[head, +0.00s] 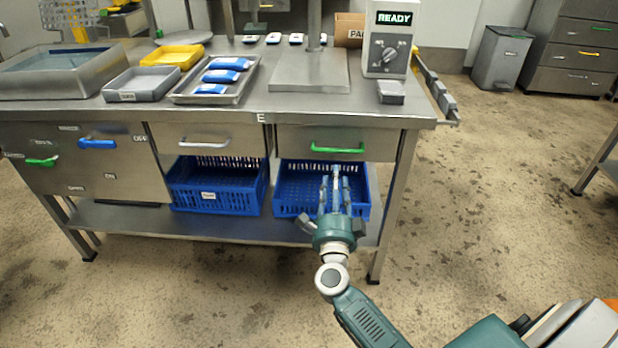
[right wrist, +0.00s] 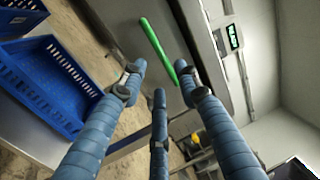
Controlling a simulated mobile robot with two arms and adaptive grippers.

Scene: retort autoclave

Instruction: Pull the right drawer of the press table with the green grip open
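The press table (head: 420,122) is a steel bench with two drawers under its top. The right drawer (head: 290,141) is shut and carries a green grip (head: 338,149). The green grip also shows in the right wrist view (right wrist: 157,48), ahead of the fingers. My right gripper (head: 336,180) is below the green grip in the head view, in front of a blue crate. Its three blue fingers are spread and empty in the right wrist view (right wrist: 160,85), apart from the grip. My left gripper is in neither view.
Two blue crates stand on the lower shelf, the right one (head: 366,200) behind my gripper and the left one (head: 215,208) beside it. The left drawer has a grey grip (head: 204,142). A control box (head: 388,50) reads READY. The floor in front is clear.

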